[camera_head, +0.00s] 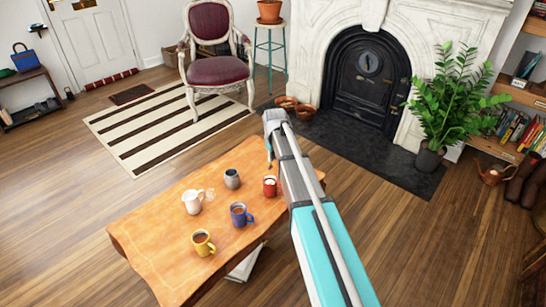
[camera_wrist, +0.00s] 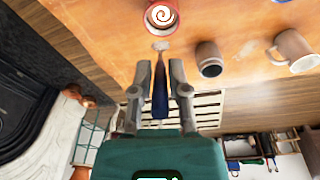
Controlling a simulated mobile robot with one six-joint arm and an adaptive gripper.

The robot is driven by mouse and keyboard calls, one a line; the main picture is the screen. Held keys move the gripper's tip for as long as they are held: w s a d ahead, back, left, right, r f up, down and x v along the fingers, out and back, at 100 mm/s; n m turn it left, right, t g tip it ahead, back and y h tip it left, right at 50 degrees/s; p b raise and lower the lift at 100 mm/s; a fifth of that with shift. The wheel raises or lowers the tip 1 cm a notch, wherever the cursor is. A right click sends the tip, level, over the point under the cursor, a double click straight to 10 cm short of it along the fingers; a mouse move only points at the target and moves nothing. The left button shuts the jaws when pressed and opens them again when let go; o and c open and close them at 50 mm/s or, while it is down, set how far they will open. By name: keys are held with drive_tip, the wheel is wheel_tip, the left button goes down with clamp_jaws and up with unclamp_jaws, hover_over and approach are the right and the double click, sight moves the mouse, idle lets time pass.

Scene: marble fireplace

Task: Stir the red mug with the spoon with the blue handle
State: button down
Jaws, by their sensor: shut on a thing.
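The red mug (camera_head: 270,188) stands upright on the wooden table (camera_head: 165,235), near its right end. In the wrist view the red mug (camera_wrist: 151,26) is at the top edge, with a pale swirl on its contents. My gripper (camera_wrist: 160,68) is shut on the blue handle of the spoon (camera_wrist: 160,96). The spoon's pale bowl points toward the mug and appears just outside its rim, not in it. In the head view my gripper (camera_head: 269,136) is above and behind the mug, with the spoon hanging down. My arm hides part of the table's right end.
A grey mug (camera_head: 232,179), a white mug (camera_head: 191,203), a blue mug (camera_head: 238,216) and a yellow mug (camera_head: 202,245) stand left of the red one. The table's front left is clear. A chair (camera_head: 217,71) and fireplace (camera_head: 440,20) are beyond.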

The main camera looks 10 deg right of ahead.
drive_tip(key=shift+f, duration=0.2)
drive_tip(key=b, duration=0.5)
approach(273, 186)
drive_tip(key=f+b, duration=0.4)
drive_tip(key=b, duration=0.1)
drive_tip(key=w+f+b, duration=0.1)
drive_tip(key=f+b, duration=0.1)
drive_tip(key=b, duration=0.1)
idle(0.9)
drive_tip(key=shift+s+d, duration=0.1)
drive_tip(key=shift+s, duration=0.05)
idle(0.5)
